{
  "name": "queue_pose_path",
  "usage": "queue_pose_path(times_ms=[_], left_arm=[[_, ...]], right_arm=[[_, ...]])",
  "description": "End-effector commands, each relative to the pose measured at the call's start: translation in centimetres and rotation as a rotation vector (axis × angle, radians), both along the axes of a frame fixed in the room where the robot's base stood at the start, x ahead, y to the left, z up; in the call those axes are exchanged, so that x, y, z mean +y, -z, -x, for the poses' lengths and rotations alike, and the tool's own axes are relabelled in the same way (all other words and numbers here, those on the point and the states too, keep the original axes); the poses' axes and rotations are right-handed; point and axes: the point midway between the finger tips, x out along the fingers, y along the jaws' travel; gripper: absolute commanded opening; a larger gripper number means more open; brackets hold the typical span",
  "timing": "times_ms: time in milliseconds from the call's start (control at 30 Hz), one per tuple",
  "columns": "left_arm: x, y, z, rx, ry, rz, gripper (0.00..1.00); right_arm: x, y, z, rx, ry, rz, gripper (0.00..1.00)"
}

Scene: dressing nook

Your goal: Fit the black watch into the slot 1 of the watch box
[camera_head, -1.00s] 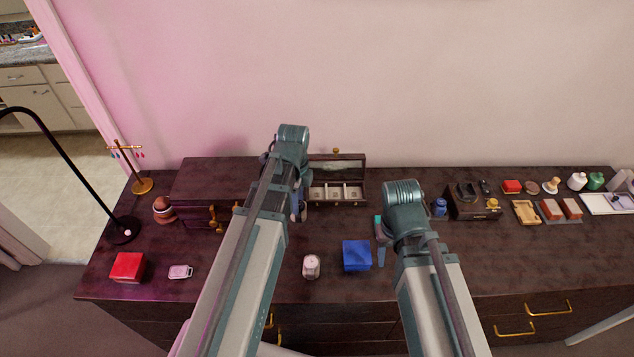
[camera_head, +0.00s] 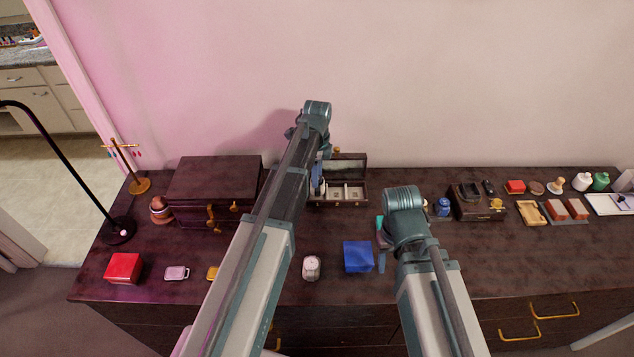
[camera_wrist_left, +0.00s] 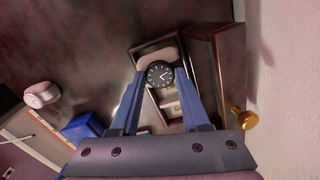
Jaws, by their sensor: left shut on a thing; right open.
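The black watch (camera_wrist_left: 160,74), with a dark round face and a pale cushion behind it, is between the fingers of my left gripper (camera_wrist_left: 158,82). My left gripper (camera_head: 317,190) is shut on it over the left part of the watch box (camera_head: 352,204) in the head view, where the arm hides the watch. The box is open, with its lid standing up at the back and pale compartments inside. In the left wrist view the watch covers the far end of the box (camera_wrist_left: 139,52); I cannot tell whether it touches the compartment. My right gripper (camera_head: 381,252) is open and empty.
A white watch (camera_head: 311,267) and a blue box (camera_head: 358,257) stand in front. A dark jewellery chest (camera_head: 215,180) is left of my left arm. The wall is close behind the watch box.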

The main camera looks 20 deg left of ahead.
Motion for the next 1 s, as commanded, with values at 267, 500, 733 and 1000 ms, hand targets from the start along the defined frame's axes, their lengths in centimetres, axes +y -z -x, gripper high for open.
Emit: queue_pose_path(times_ms=[267, 500, 733, 1000], left_arm=[[0.0, 1.9, 0.1, 0.0, 0.0, 0.0, 0.0], [0.0, 2.2, 0.1, 0.0, 0.0, 0.0, 0.0], [0.0, 2.9, 0.1, 0.0, 0.0, 0.0, 0.0], [0.0, 2.9, 0.1, 0.0, 0.0, 0.0, 0.76]], right_arm=[[0.0, 1.9, 0.0, 0.0, 0.0, 0.0, 0.5], [0.0, 2.2, 0.0, 0.0, 0.0, 0.0, 0.5], [0.0, 2.9, 0.0, 0.0, 0.0, 0.0, 0.5], [0.0, 2.9, 0.0, 0.0, 0.0, 0.0, 0.5]])
